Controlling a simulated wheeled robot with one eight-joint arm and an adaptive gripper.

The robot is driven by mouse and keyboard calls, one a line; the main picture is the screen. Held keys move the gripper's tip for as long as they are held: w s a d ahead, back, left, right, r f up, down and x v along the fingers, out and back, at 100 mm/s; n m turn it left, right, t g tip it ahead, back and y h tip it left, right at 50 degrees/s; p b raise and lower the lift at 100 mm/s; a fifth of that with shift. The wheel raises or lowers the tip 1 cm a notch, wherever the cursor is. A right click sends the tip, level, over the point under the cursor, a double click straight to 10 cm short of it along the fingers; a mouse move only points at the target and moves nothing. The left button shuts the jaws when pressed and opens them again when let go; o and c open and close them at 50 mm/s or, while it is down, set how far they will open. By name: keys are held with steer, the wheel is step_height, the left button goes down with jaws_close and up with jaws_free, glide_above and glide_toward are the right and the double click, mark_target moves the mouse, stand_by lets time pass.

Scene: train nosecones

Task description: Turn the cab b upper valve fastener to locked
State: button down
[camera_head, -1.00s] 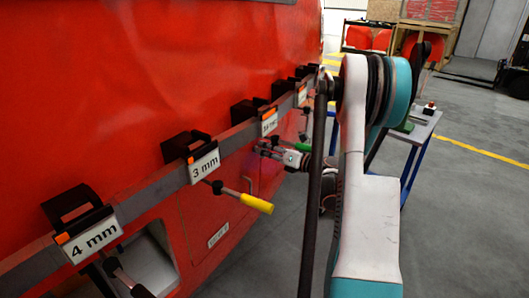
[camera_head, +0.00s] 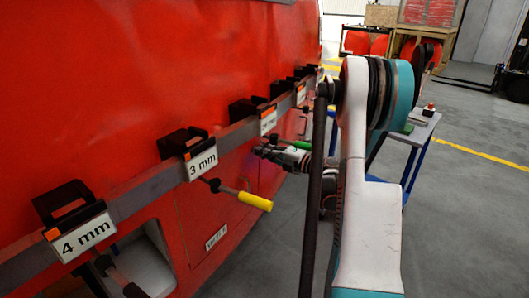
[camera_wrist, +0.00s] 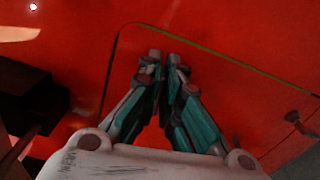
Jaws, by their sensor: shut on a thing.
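My gripper (camera_head: 260,150) reaches left from my arm to the red cab side, below the rail. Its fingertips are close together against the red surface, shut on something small. In the wrist view the fingers (camera_wrist: 165,60) converge near the upper edge of an outlined red panel (camera_wrist: 215,75). The panel also shows in the head view (camera_head: 232,208). The valve fastener itself is hidden between the fingertips, so I cannot see how far it is turned.
A grey rail (camera_head: 135,198) along the cab carries black holders and size labels. A tool with a yellow handle (camera_head: 255,201) sticks out below the 3 mm label (camera_head: 201,163), left of my gripper. A dark block (camera_wrist: 30,95) is at left in the wrist view.

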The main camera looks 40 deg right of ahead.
steer(key=shift+f+m, duration=0.1)
steer(key=shift+m, duration=0.6)
steer(key=c, duration=1.8)
jaws_free()
steer(key=shift+s, duration=0.1)
steer(key=v, duration=1.2)
